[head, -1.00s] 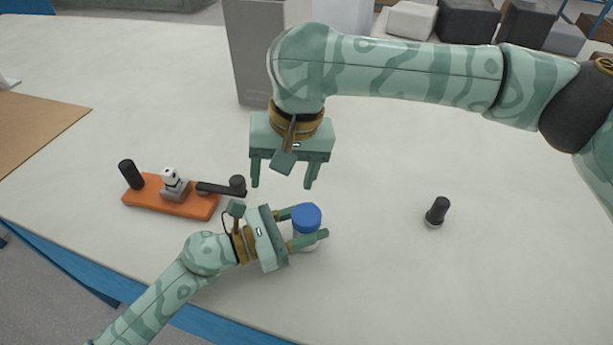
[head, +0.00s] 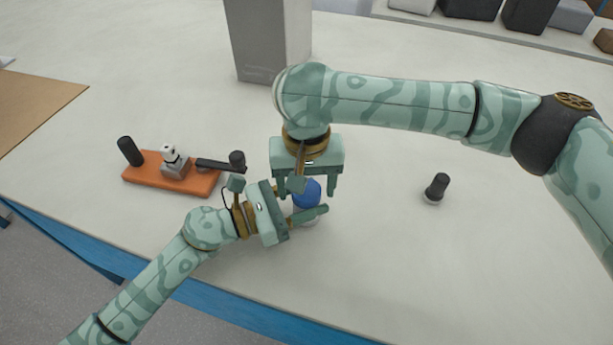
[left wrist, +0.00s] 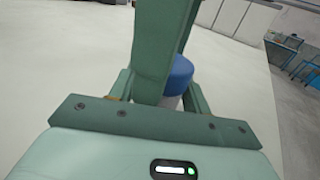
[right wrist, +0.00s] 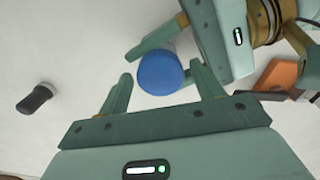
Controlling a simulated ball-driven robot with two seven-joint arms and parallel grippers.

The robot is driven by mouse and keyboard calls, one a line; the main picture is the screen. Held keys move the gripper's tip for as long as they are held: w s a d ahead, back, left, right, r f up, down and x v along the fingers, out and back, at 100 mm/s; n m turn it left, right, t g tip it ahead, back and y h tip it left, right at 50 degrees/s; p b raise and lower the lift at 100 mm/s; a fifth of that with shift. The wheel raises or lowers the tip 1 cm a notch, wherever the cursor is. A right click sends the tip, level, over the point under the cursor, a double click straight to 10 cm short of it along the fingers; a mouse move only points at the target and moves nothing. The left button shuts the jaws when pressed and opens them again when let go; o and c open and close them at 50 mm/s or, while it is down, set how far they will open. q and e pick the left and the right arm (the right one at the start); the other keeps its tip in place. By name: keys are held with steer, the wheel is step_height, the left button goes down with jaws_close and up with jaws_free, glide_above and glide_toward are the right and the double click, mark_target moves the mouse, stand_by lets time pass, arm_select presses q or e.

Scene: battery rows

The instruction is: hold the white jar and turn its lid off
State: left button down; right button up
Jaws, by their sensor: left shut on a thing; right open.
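The white jar (head: 311,222) stands on the table, mostly hidden under its blue lid (head: 308,192). My left gripper (head: 303,204) is shut on the jar from the left side. The lid also shows in the left wrist view (left wrist: 180,76), with a bit of the white jar (left wrist: 172,101) below it. My right gripper (head: 308,192) points down from above, open, with its fingers on either side of the lid. In the right wrist view the lid (right wrist: 160,73) lies between and just beyond the open fingertips; I cannot tell whether they touch it.
An orange base (head: 190,184) with a black post, a small white-topped part and a black lever stands left of the jar. A tall grey box (head: 265,45) is behind. The table between is clear.

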steer(key=c, duration=1)
steer(key=n, duration=0.4)
stand_by(0.4)
steer(key=o, duration=1.1)
